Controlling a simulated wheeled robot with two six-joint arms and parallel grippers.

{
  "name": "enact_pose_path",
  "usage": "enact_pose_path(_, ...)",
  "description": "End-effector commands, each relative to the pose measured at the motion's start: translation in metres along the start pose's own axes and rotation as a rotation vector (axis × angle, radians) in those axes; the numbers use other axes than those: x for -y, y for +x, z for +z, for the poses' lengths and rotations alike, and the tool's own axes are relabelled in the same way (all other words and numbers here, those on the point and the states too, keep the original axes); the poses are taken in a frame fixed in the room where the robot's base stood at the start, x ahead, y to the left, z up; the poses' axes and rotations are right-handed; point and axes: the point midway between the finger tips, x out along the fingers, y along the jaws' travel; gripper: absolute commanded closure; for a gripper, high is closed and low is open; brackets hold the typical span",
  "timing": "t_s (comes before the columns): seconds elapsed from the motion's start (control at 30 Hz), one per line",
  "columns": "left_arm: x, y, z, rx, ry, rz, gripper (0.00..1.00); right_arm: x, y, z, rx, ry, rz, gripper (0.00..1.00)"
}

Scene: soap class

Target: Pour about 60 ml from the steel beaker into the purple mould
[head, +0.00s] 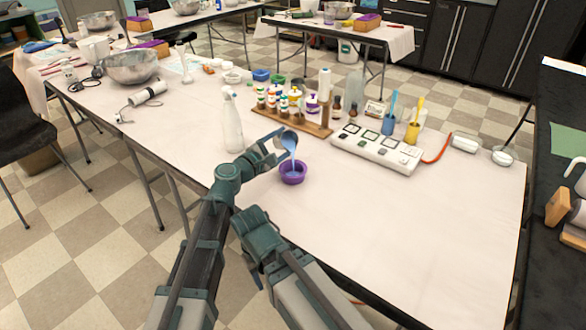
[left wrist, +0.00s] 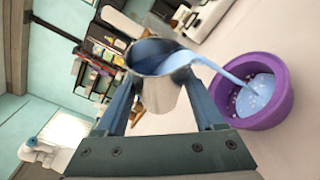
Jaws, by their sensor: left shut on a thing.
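The steel beaker (head: 289,139) is tilted over the purple mould (head: 292,178). My left gripper (head: 279,147) is shut on the beaker, with its fingers on either side of it in the left wrist view (left wrist: 168,104). A light blue stream (left wrist: 205,64) runs from the beaker's lip into the mould. In the left wrist view, blue liquid with pale specks covers the inside of the mould (left wrist: 277,105). The mould stands on the table apart from the beaker.
A white spray bottle (head: 232,122) stands left of the beaker. Behind are a wooden rack (head: 318,131) of small bottles and a white panel (head: 375,150) with blue and yellow tools in cups. The table right of the mould is clear.

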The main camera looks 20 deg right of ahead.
Motion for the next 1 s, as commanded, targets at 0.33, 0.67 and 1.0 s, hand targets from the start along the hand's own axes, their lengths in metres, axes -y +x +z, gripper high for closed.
enact_pose_path(0.33, -0.0010, -0.0001, 0.0012, 0.009, 0.031, 0.014, 0.94, 0.0002, 0.0020, -0.0001, 0.000, 0.000, 0.000, 0.46)
enact_pose_path(0.67, -0.0024, -0.0003, 0.0025, 0.017, 0.067, 0.028, 0.94, 0.0004, 0.0038, -0.0002, 0.000, 0.000, 0.000, 0.46)
enact_pose_path(1.0, -0.0039, -0.0005, 0.0038, 0.027, 0.105, 0.043, 0.94, 0.0005, 0.0057, -0.0003, 0.000, 0.000, 0.000, 0.46)
